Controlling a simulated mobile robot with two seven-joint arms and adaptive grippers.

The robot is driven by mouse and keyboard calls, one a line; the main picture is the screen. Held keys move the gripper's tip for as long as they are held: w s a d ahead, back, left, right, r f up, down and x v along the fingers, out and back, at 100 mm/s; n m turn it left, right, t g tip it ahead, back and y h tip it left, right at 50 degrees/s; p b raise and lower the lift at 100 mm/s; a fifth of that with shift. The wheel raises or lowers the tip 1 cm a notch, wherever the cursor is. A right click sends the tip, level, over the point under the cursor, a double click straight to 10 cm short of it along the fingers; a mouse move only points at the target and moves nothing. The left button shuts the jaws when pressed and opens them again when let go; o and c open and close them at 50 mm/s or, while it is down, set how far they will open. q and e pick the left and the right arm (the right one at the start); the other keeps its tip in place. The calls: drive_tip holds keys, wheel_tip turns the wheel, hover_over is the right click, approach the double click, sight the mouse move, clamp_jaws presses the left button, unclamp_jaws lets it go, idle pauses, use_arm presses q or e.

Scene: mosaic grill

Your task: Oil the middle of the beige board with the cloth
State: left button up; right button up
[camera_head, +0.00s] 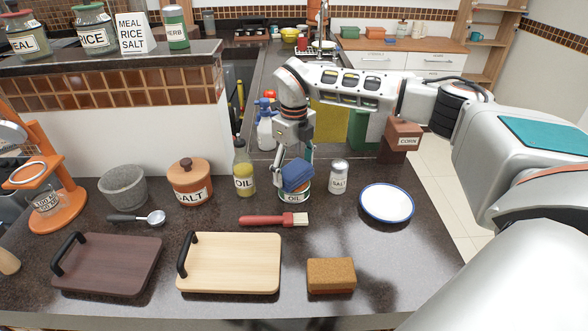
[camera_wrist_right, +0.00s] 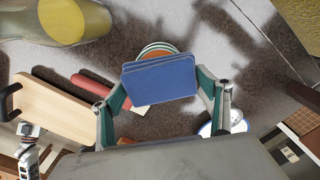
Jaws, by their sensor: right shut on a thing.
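The beige board (camera_head: 232,262) lies flat on the dark counter with a black handle at its left end. It also shows at the left of the right wrist view (camera_wrist_right: 62,108). In the right wrist view the cloth (camera_wrist_right: 160,80) sits between both fingers and covers much of the tin (camera_wrist_right: 158,50). I cannot tell whether the cloth touches the tin.
A dark board (camera_head: 108,264) lies left of the beige board and a brown sponge block (camera_head: 331,275) right of it. A red brush (camera_head: 273,219) lies between tin and board. An oil bottle (camera_head: 244,170), salt shaker (camera_head: 339,177) and plate (camera_head: 387,203) stand near the tin.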

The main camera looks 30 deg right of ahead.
sight(292, 170)
drive_tip(key=shift+s+f, duration=0.1)
drive_tip(key=shift+f, duration=0.55)
idle(1.7)
drive_tip(key=shift+r, duration=0.1)
drive_tip(key=shift+r, duration=3.5)
drive_tip(key=shift+a+n, duration=0.4)
drive_tip(key=shift+n, duration=0.5)
drive_tip(key=shift+s+a+f+n, duration=0.5)
drive_tip(key=shift+s+a+n, duration=1.6)
drive_tip(key=shift+n, duration=3.15)
drive_tip(key=shift+s+a+f+n, duration=0.55)
drive_tip(key=shift+s+a+n, duration=1.55)
drive_tip(key=shift+n, duration=3.2)
drive_tip(key=shift+s+a+f+n, duration=0.5)
drive_tip(key=shift+s+a+n, duration=1.55)
drive_tip(key=shift+n, duration=3.2)
drive_tip(key=shift+s+d, duration=0.25)
